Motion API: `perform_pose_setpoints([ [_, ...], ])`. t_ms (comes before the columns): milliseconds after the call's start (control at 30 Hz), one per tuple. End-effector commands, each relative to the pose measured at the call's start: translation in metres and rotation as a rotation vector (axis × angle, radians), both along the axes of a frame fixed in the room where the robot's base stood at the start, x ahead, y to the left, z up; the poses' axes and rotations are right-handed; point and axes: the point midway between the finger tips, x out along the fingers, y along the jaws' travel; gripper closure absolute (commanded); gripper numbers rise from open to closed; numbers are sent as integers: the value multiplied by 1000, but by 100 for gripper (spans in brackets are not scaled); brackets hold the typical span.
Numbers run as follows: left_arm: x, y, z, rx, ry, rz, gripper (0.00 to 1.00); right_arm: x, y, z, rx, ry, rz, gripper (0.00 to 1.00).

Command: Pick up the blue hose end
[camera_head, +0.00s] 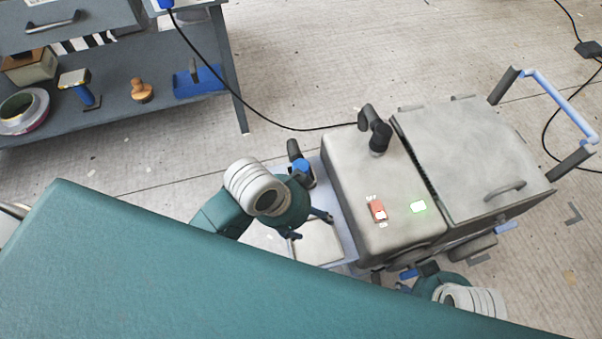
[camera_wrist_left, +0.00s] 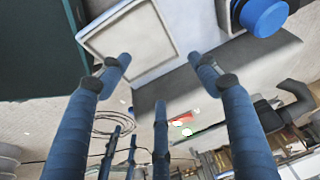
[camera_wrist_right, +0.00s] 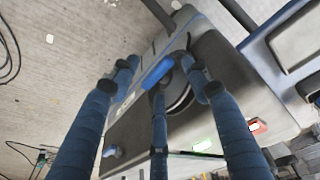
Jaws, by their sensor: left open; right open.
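A blue round end (camera_head: 301,166) on a dark body stands beside my left gripper, left of the grey machine. My left gripper (camera_head: 310,226) is open and empty over a pale square panel (camera_head: 318,243). My right gripper (camera_wrist_right: 157,64) is open beside the machine's side, with a blue bar (camera_wrist_right: 157,74) between its fingertips; contact is unclear.
The grey machine (camera_head: 465,155) has a dark elbow pipe (camera_head: 375,130), a red switch and a green light. A black cable (camera_head: 240,100) runs to it from the workbench (camera_head: 140,115) at the upper left. A large teal surface (camera_head: 200,285) fills the front. Open floor lies behind.

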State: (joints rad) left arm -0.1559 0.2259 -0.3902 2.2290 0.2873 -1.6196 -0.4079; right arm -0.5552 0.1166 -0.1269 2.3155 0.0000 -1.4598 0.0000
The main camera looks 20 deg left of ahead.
Motion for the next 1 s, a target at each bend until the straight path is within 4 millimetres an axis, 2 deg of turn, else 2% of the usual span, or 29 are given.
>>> perform_pose_setpoints([
  [200,36,-35,7,79,-59,-446,38,0,0,0,0,0,0,52],
  [300,58,-38,10,159,-75,-718,38,0,0,0,0,0,0,52],
  [367,73,-31,13,218,-73,-885,38,0,0,0,0,0,0,52],
  [500,109,3,26,338,-35,-1184,38,0,0,0,0,0,0,52],
  [633,135,35,43,402,6,-1343,38,0,0,0,0,0,0,52],
  [767,148,54,54,428,34,-1423,38,0,0,0,0,0,0,52],
  [867,151,60,50,433,43,-1445,38,-1,0,5,1,-5,0,52],
  [1000,150,61,26,430,46,-1449,38,-6,-1,26,1,-17,-1,52],
])
